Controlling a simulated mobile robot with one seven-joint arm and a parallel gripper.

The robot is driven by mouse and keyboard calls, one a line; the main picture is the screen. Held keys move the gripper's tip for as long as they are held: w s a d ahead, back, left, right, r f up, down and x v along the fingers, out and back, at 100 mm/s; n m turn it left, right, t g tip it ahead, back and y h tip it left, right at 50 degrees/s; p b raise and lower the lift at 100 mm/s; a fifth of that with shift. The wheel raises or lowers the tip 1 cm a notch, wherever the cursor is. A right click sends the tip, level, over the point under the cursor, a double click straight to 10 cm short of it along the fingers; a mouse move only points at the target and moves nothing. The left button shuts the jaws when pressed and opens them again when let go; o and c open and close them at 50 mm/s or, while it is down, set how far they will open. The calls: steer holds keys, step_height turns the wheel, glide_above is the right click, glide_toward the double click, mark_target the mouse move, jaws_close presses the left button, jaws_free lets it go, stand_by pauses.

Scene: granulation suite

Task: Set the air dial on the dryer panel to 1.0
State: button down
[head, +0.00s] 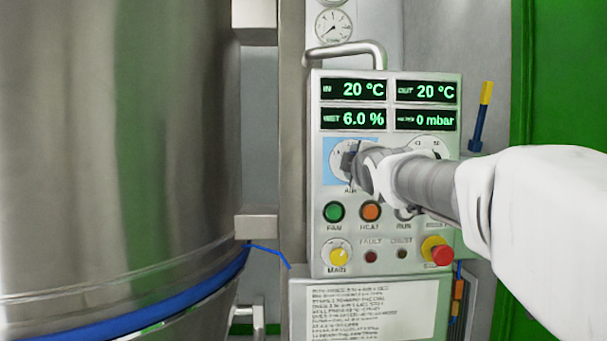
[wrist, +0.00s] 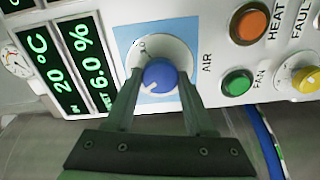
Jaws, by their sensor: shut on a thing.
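The air dial in the wrist view is a blue knob (wrist: 161,74) on a white round scale, set on a light blue square (head: 330,182) of the dryer panel (head: 390,270). A white pointer mark shows on the knob's lower left in that view, toward the panel's upper left. The scale numbers are too small or covered to read surely. My gripper (wrist: 160,80) is shut on the knob, one finger on each side. In the head view my gripper (head: 353,160) hides most of the dial.
Green fan (head: 334,212) and orange heat (head: 370,211) buttons, a yellow main knob (head: 338,256) and a red-topped stop button (head: 435,249) sit below the dial. Displays (head: 353,90) are above. A large steel vessel (head: 120,150) stands at left; a handle (head: 345,50) tops the panel.

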steer(key=n, duration=0.5)
steer(key=shift+b, duration=0.35)
steer(key=shift+n, duration=0.3)
steer(key=shift+c, duration=1.3)
jaws_free()
steer(key=shift+f, duration=0.1)
steer(key=s+p, duration=0.3)
steer(key=s, duration=1.4)
steer(key=shift+s, duration=0.2)
